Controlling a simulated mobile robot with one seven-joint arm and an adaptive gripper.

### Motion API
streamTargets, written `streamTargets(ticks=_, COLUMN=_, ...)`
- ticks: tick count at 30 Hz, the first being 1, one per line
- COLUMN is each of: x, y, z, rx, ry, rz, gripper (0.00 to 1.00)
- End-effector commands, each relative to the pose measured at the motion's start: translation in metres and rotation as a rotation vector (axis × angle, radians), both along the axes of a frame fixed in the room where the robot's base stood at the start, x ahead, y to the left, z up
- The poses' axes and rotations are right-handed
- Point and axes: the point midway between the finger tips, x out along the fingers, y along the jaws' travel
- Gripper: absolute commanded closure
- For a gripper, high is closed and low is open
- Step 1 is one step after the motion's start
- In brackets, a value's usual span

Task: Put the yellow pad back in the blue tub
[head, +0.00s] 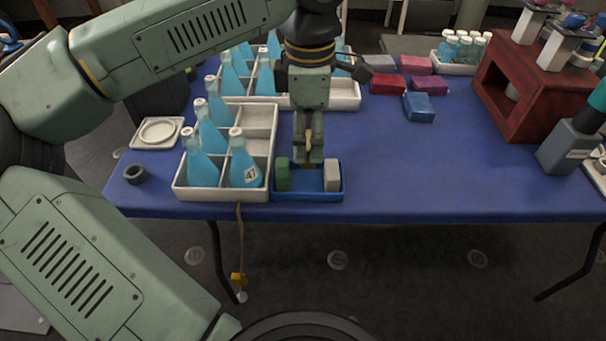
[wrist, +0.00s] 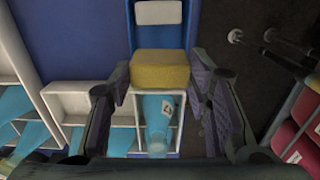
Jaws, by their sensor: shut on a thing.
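My gripper (head: 308,158) points down over the middle of the blue tub (head: 308,197), at the table's front edge. It is shut on the yellow pad (wrist: 160,71), which sits between the two fingers in the wrist view. In the head view the pad is mostly hidden by the fingers. The tub holds a green pad (head: 283,175) at its left end and a pale grey pad (head: 331,177) at its right end, with a gap between them. I cannot tell whether the yellow pad touches the tub floor. The tub also shows in the wrist view (wrist: 157,40).
A white divided crate (head: 222,194) with blue bottles stands directly left of the tub. Red and blue packs (head: 419,107) lie farther back, and a dark red box stand (head: 520,95) is at right. The blue table is clear right of the tub. A cord (head: 240,235) hangs off the front edge.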

Motion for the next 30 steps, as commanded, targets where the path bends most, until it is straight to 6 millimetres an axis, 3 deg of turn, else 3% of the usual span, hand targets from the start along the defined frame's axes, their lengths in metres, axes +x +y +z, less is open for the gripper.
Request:
streamTargets(ticks=3, x=0.0, y=0.0, z=-0.021, rx=0.0, ry=0.002, rz=-0.001, gripper=0.69)
streamTargets(ticks=16, x=0.0, y=0.0, z=-0.067, rx=0.0, ry=0.002, rz=0.001, gripper=0.69)
streamTargets(ticks=28, x=0.0, y=0.0, z=-0.076, rx=0.0, ry=0.0, rz=0.001, gripper=0.69)
streamTargets(ticks=29, x=0.0, y=0.0, z=-0.074, rx=0.0, ry=-0.001, rz=0.001, gripper=0.54)
streamTargets(ticks=30, x=0.0, y=0.0, z=-0.074, rx=0.0, ry=-0.001, rz=0.001, gripper=0.51)
